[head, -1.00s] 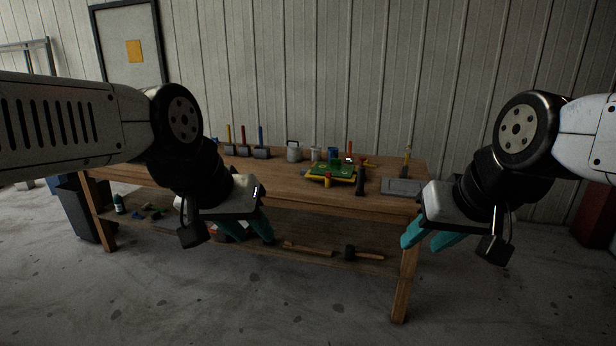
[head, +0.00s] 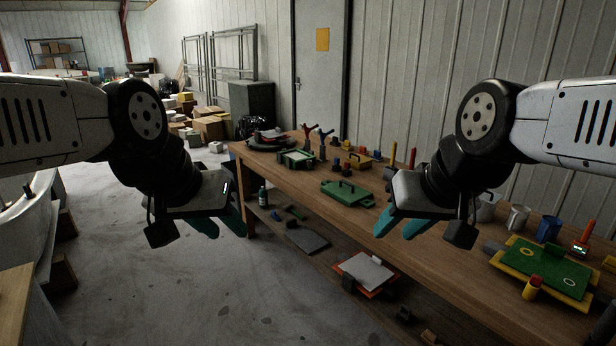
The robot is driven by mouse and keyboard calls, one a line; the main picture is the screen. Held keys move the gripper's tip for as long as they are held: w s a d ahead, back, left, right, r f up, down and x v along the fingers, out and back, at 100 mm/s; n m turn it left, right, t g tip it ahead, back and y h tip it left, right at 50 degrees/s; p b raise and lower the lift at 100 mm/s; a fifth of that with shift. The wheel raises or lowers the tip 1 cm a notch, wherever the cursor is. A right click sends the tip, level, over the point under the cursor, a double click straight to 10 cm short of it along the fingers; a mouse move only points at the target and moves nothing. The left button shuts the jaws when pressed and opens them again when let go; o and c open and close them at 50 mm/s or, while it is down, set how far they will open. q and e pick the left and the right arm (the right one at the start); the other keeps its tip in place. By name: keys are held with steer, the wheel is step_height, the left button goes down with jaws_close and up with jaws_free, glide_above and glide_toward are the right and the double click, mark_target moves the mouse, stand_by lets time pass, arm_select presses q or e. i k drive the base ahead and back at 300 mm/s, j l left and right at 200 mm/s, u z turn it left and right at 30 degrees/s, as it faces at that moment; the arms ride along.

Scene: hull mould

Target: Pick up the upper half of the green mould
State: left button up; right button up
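A flat green plate with a dark handle on top (head: 346,192) lies on the workbench near the middle of the head view. A green box-like piece with a pale top (head: 296,158) lies further back on the bench. A green panel on a yellow base (head: 548,268) lies at the right. I cannot tell for sure which green piece is the mould's upper half. My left gripper (head: 222,227) is open and empty, over the floor left of the bench. My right gripper (head: 401,230) is open and empty, in front of the bench, right of the handled green plate in the picture.
The wooden workbench (head: 450,265) runs from back left to front right. Metal cups (head: 518,217), a blue cup (head: 548,228) and small tools stand along its wall side. A lower shelf holds an orange tray with a grey sheet (head: 366,272).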

mark_target(348, 194)
steer(key=i+u, duration=0.25)
steer(key=i, duration=0.25)
steer(key=i+u, duration=0.3)
steer(key=i, duration=0.15)
steer(key=i+j+z, duration=0.1)
steer(key=i+z, duration=0.3)
steer(key=i+j+z, duration=0.2)
steer(key=i+z, duration=0.15)
steer(key=i+j+z, duration=0.4)
steer(key=i+l, duration=0.05)
